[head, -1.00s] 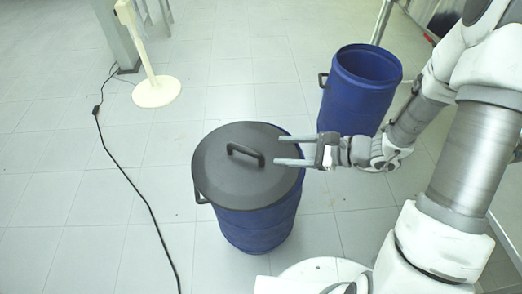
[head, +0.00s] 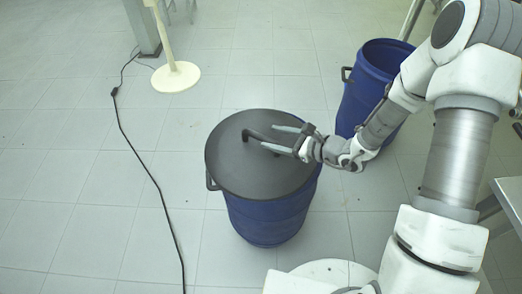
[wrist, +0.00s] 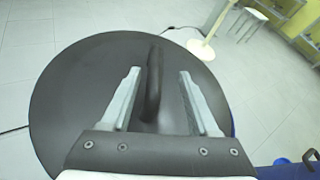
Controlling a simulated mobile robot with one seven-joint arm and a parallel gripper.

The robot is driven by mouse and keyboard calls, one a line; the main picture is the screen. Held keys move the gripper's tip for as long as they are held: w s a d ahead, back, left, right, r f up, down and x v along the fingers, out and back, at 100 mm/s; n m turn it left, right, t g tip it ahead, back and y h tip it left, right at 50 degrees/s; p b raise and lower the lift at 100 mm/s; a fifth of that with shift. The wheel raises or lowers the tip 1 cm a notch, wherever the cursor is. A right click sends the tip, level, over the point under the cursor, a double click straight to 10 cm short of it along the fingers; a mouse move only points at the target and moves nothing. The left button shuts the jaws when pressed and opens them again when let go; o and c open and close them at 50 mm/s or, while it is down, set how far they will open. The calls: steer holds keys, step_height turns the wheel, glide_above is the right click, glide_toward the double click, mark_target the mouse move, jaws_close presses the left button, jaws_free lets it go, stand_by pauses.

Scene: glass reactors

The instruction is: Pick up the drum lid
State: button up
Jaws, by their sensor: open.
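The drum lid (head: 245,172) is a round dark grey disc with a raised bar handle (head: 258,136). It lies flat on top of a blue drum (head: 270,220) in the head view. My gripper (head: 276,138) is open over the lid, its two fingers reaching in from the right at the handle. In the wrist view, the lid (wrist: 70,110) fills much of the picture. The handle (wrist: 153,85) stands between the two open fingers, nearer the left one, with gaps visible on both sides.
A second blue drum (head: 355,95), open at the top, stands behind at the right, partly hidden by my arm. A cream stand (head: 176,76) is on the floor at the back left. A black cable (head: 140,165) runs along the floor left of the lidded drum.

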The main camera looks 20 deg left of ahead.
mark_target(265, 138)
steer(key=x, duration=0.1)
steer(key=b+x, duration=0.1)
steer(key=x, duration=0.3)
steer(key=shift+s+f+b, duration=0.3)
steer(key=shift+s, duration=0.1)
steer(key=shift+w+a, duration=0.1)
steer(key=shift+a, duration=0.05)
jaws_close()
stand_by(0.9)
